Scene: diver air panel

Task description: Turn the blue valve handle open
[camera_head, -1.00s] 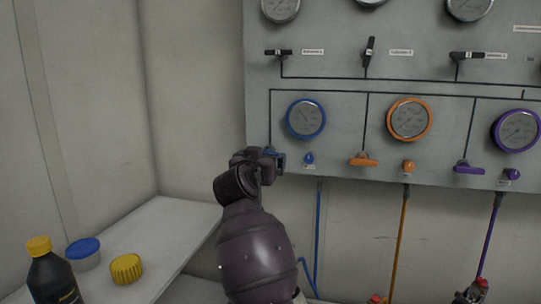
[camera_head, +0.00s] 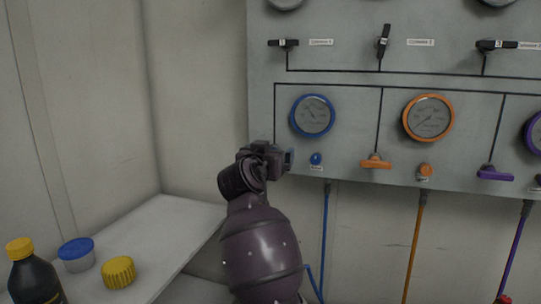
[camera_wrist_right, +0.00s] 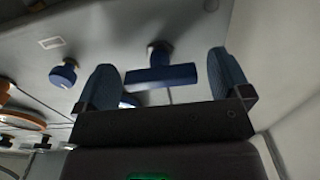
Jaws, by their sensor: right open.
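The blue valve handle (camera_wrist_right: 160,77) is a short flat bar on a stem under the panel, seen in the right wrist view. My right gripper (camera_wrist_right: 166,75) is open, with one blue-padded finger on each side of the handle. The handle lies between the fingers, with gaps visible at both ends; I cannot tell its depth between them. In the head view my right gripper (camera_head: 284,159) is at the panel's lower left and hides most or all of the handle. My left gripper is not in view.
A round blue knob (camera_head: 316,158) sits just right of my gripper, below the blue-rimmed gauge (camera_head: 312,116). An orange handle (camera_head: 376,162) is farther right. A white shelf (camera_head: 178,235) at left holds a dark bottle (camera_head: 35,278), a blue-lidded tub (camera_head: 77,255) and a yellow cap (camera_head: 118,272).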

